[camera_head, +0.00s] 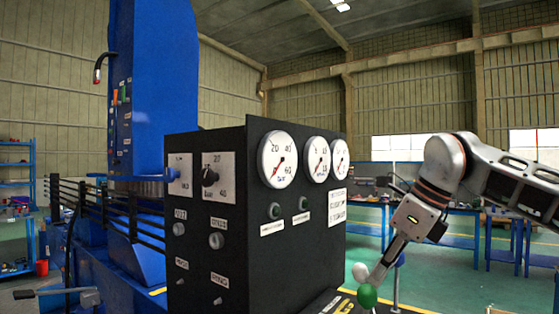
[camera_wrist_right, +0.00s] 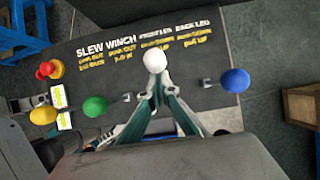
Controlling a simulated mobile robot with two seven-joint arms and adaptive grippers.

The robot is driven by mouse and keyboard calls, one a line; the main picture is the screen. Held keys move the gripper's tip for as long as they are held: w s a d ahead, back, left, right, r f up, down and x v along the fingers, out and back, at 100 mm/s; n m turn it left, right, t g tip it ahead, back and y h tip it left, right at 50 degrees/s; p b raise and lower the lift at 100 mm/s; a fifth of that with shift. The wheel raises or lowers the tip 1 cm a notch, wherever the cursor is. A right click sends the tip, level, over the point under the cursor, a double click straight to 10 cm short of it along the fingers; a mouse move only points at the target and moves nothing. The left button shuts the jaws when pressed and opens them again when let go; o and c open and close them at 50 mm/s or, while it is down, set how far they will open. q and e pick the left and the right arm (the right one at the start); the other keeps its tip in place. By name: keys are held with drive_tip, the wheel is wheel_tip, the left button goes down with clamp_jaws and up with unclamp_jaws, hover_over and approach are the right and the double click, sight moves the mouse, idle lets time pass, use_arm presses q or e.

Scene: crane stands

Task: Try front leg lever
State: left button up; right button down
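The front leg lever has a white ball knob (camera_wrist_right: 154,62) and stands under the "FRONT LEG" label on the dark lever panel (camera_wrist_right: 120,22). Its knob also shows in the head view (camera_head: 361,271). My right gripper (camera_wrist_right: 157,83) reaches down to this lever, with its two fingertips close together just below the knob, one on each side. It appears shut on the lever; the stem is mostly hidden between the fingers. In the head view, the right gripper (camera_head: 378,272) comes in from the upper right.
A green knob (camera_wrist_right: 95,106) and a yellow knob (camera_wrist_right: 43,115) stand left of the gripper. A blue knob (camera_wrist_right: 235,80) stands to its right. A red button (camera_wrist_right: 46,69) is at the panel's left. A black gauge box (camera_head: 290,235) rises beside the levers.

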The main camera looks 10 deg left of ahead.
drive_tip(key=shift+a+r, duration=0.1)
drive_tip(key=shift+r, duration=0.1)
drive_tip(key=s+d+b, duration=0.1)
drive_tip(key=s+d, duration=0.2)
drive_tip(key=d, duration=0.3)
wheel_tip(320, 180, up, 10)
drive_tip(key=p, duration=0.1)
drive_tip(key=shift+w+d+f, duration=0.15)
drive_tip(key=shift+d+f, duration=0.05)
idle(0.4)
drive_tip(key=shift+d, duration=0.1)
